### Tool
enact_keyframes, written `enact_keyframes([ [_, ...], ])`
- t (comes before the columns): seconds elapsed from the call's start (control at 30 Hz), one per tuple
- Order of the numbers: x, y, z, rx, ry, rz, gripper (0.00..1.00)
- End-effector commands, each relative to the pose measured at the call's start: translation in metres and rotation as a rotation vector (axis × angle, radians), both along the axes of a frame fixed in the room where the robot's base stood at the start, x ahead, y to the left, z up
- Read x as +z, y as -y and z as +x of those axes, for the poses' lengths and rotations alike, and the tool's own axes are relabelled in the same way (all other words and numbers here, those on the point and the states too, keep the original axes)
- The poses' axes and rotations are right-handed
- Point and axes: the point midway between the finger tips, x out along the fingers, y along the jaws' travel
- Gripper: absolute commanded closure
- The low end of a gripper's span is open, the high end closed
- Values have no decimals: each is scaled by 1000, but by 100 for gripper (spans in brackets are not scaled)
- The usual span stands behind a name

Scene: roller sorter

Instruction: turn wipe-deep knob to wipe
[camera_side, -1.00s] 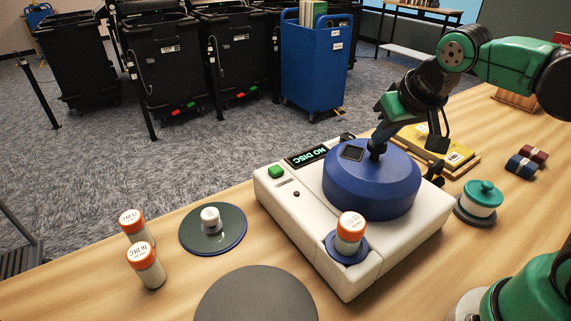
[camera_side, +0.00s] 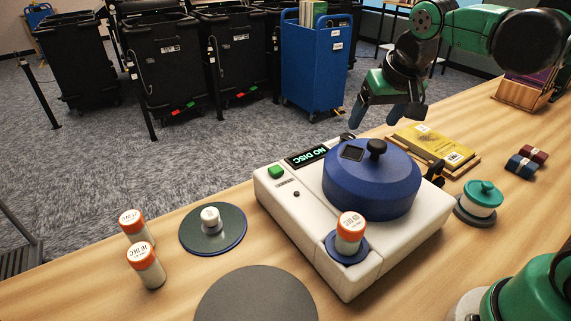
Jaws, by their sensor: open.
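A white machine (camera_side: 275,208) with a blue round lid (camera_side: 368,188) stands on the wooden table; its display (camera_side: 306,156) reads "NO DISC". The lid has a black knob (camera_side: 376,148) on top. A black part (camera_side: 435,171) sticks out at the machine's right side; I cannot tell whether it is the wipe-deep knob or how it is set. A small dark button or dial (camera_side: 297,194) sits on the front-left panel. My gripper (camera_side: 386,116) is open and empty, above and behind the lid, apart from its knob.
A green button (camera_side: 276,171) is on the panel. An orange-capped bottle (camera_side: 350,232) stands at the machine's front. Two more bottles (camera_side: 145,262) and a disc (camera_side: 214,229) are at left. A yellow book (camera_side: 432,145), a teal-lidded jar (camera_side: 482,197) and small blocks (camera_side: 526,160) lie right.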

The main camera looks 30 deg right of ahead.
Motion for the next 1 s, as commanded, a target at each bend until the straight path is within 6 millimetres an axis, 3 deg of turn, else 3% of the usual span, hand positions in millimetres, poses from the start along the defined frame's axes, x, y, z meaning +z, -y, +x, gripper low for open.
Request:
enact_keyframes([
  [0.17,0,19,43,-147,-127,76,25],
  [0.4,-26,46,87,-321,-281,164,25],
  [0.6,-43,58,101,-392,-349,201,25],
  [0.77,-55,60,103,-404,-361,207,25],
  [1.0,-87,59,103,-403,-359,207,25],
])
